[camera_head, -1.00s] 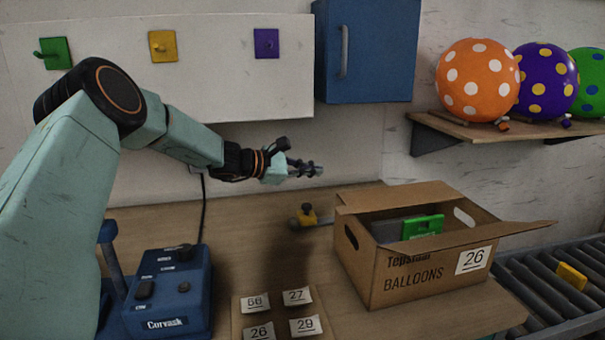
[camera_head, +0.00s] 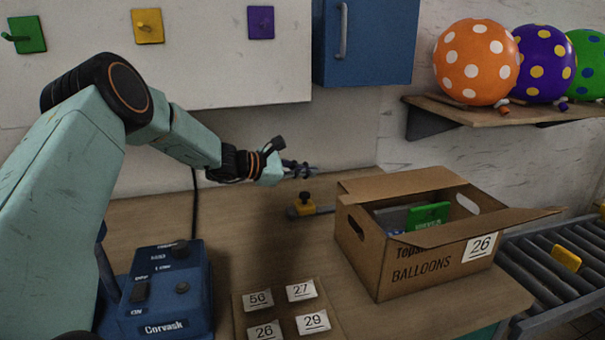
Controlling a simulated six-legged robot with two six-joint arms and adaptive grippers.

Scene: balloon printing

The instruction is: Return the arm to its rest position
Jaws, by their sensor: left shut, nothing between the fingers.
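My left arm comes in from the left and bends at a dark joint high in the view. My left gripper (camera_head: 303,171) is shut and empty, in the air above the wooden table (camera_head: 240,225) near its back edge. It is left of the open cardboard box and apart from it. My right gripper is not in view.
An open cardboard box (camera_head: 405,265) labelled 26 holds a green item (camera_head: 428,215). A roller conveyor (camera_head: 560,270) is at right; balloons (camera_head: 475,62) sit on a shelf (camera_head: 470,115).

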